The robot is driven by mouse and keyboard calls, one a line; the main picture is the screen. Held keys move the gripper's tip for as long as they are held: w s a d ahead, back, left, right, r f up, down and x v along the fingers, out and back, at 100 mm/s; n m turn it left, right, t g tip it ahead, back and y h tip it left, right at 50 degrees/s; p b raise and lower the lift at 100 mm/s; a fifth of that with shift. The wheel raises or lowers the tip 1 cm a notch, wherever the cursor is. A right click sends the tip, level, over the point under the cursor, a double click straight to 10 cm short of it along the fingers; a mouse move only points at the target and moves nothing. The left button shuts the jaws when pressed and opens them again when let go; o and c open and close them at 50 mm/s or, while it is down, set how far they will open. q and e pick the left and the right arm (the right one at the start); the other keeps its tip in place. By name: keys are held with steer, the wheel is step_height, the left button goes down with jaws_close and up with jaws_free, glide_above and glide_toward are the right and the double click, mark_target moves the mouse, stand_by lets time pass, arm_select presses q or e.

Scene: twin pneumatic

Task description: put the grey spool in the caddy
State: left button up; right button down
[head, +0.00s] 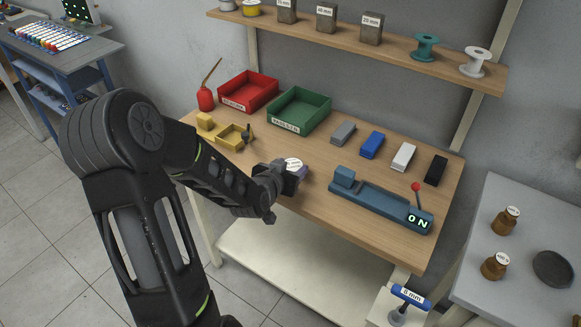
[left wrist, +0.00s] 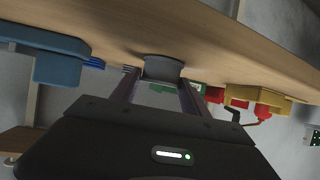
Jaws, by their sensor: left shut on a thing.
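My left gripper (head: 290,172) is shut on the grey spool (left wrist: 162,68), held above the front part of the bench. In the head view the spool's top (head: 293,164) is a white labelled disc; the gripper hides most of the rest. In the left wrist view its grey rim shows between the two fingers. A small yellow open holder (head: 230,138) stands on the bench left of the gripper, with a dark handle-like part beside it; I cannot tell if it is the caddy. It also shows in the left wrist view (left wrist: 255,97). My right gripper is not in view.
Red (head: 250,90) and green (head: 300,108) bins stand behind, near a red oil can (head: 205,98). A blue fixture (head: 380,207) with a red-knobbed lever lies to the right, before several coloured blocks. A shelf (head: 450,72) with spools and labelled blocks hangs above.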

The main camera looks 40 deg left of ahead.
arm_select(q)
steer(key=shift+f, duration=0.1)
steer(key=o, duration=1)
steer(key=shift+f+b, duration=0.15)
steer(key=shift+b, duration=0.15)
steer(key=o, duration=0.5)
steer(key=shift+r, duration=0.2)
